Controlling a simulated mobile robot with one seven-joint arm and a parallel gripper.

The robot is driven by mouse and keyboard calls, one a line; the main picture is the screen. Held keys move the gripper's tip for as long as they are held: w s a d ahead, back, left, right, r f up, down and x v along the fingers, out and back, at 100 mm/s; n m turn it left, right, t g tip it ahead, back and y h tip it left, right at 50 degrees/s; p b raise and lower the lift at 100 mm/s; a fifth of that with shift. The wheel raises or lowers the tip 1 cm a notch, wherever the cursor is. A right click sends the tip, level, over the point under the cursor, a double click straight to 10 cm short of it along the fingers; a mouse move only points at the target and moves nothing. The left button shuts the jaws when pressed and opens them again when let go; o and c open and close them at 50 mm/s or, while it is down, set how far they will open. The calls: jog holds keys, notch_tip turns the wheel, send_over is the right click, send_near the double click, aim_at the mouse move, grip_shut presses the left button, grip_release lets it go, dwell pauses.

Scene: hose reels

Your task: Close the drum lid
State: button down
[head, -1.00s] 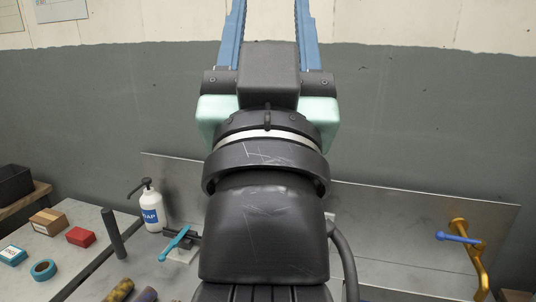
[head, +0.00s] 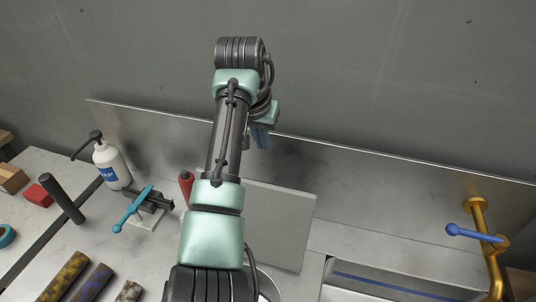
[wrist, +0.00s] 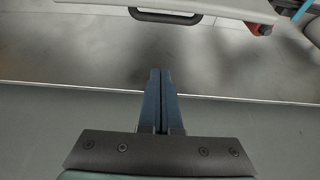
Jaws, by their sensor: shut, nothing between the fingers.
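A flat light grey panel (head: 280,225), which looks like the drum lid, stands raised behind my arm in the head view. In the wrist view this panel (wrist: 110,8) shows at the top edge with a dark bar handle (wrist: 165,17). A pale curved rim (head: 269,287), perhaps the drum, shows low beside my arm and is mostly hidden. My gripper (head: 261,138) is beyond the panel near the backsplash, partly covered by my arm. In the wrist view my gripper (wrist: 160,72) is shut and empty, its blue fingertips apart from the panel.
A metal backsplash (head: 400,178) runs along the wall. A red-handled item (head: 186,185), a teal-handled clamp (head: 135,208) and a soap bottle (head: 111,163) stand left. A sink (head: 370,290) and a brass tap (head: 480,225) with a blue lever are right.

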notch_tip(320, 180, down, 9)
jog(key=p, duration=0.5)
jog(key=shift+s+a+f, duration=0.15)
jog(key=shift+s, duration=0.2)
dwell(0.7)
